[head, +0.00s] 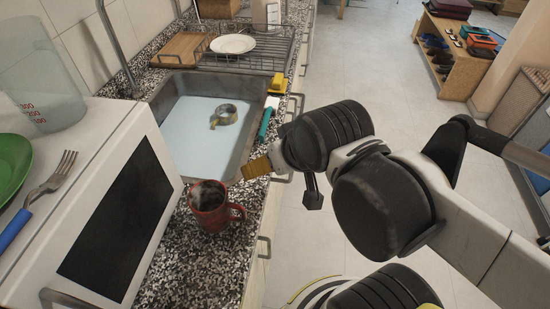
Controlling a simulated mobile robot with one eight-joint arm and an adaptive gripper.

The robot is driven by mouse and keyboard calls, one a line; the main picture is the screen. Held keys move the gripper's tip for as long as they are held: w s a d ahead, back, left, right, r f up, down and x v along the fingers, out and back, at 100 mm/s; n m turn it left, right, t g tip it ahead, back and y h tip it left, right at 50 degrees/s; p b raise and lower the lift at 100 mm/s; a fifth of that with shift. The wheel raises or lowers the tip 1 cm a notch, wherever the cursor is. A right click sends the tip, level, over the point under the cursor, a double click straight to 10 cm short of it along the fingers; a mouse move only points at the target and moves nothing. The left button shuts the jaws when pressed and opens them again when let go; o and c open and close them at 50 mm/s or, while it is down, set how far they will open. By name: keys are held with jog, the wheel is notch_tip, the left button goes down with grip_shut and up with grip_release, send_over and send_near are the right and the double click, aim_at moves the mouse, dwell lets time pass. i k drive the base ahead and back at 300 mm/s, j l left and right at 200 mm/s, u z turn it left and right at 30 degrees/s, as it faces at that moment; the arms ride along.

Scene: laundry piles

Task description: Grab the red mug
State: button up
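The red mug (208,217) stands upright on the speckled granite counter, between the white microwave and the counter's front edge. Its handle points right, and its inside looks dark with some greyish patches. My gripper (262,166) is at the end of my arm, which reaches in from the right. It is above and to the right of the mug, near the sink's front corner, and apart from the mug in the picture. Its fingers are mostly hidden or too small to tell whether they are open or shut.
The white microwave (133,150) is close on the mug's left, with a fork (50,186) and green plate (12,165) on top. The sink (185,125) behind holds a small round object. A teal-handled item (266,122) and yellow sponge (278,84) lie on its right rim.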

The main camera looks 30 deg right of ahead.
aim_at(208, 201)
jog(key=k+l, duration=0.1)
jog(key=k, duration=0.35)
jog(key=k+l, duration=0.15)
jog(key=k, duration=0.3)
jog(key=u, duration=0.05)
